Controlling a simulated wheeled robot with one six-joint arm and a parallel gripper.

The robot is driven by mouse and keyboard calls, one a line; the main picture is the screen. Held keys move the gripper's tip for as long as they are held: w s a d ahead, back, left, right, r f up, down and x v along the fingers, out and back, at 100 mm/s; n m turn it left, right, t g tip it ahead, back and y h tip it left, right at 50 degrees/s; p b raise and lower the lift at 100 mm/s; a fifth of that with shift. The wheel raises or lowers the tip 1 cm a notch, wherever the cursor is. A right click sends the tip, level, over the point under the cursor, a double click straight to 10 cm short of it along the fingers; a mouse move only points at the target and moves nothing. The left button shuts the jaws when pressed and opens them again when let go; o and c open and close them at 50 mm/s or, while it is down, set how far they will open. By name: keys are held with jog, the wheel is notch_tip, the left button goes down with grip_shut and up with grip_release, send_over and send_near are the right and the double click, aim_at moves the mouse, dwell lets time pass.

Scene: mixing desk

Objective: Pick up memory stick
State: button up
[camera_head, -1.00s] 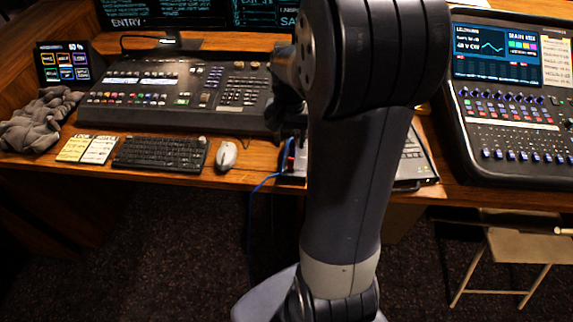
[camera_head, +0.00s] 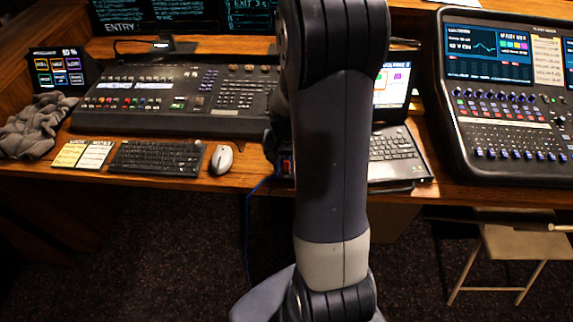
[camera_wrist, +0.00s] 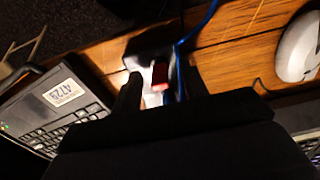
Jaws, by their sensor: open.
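A small red piece (camera_wrist: 160,74), probably the memory stick, shows in the wrist view against a pale, brightly lit box (camera_wrist: 146,52) near the desk edge. My gripper (camera_wrist: 160,68) is open, with one dark finger on each side of the red piece; I cannot tell whether either finger touches it. The red piece also shows in the head view (camera_head: 286,166) as a small spot just left of my arm. My gripper is mostly hidden behind my arm there.
A blue cable (camera_wrist: 205,22) runs beside the box. An open laptop (camera_head: 396,147) stands to the right, a mouse (camera_head: 221,160) and keyboard (camera_head: 158,158) to the left. A lighting console (camera_head: 170,100) lies behind; a mixer (camera_head: 510,125) stands far right.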

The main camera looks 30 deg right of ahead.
jog(key=shift+c, duration=0.5)
grip_shut()
jog(key=shift+r, duration=0.1)
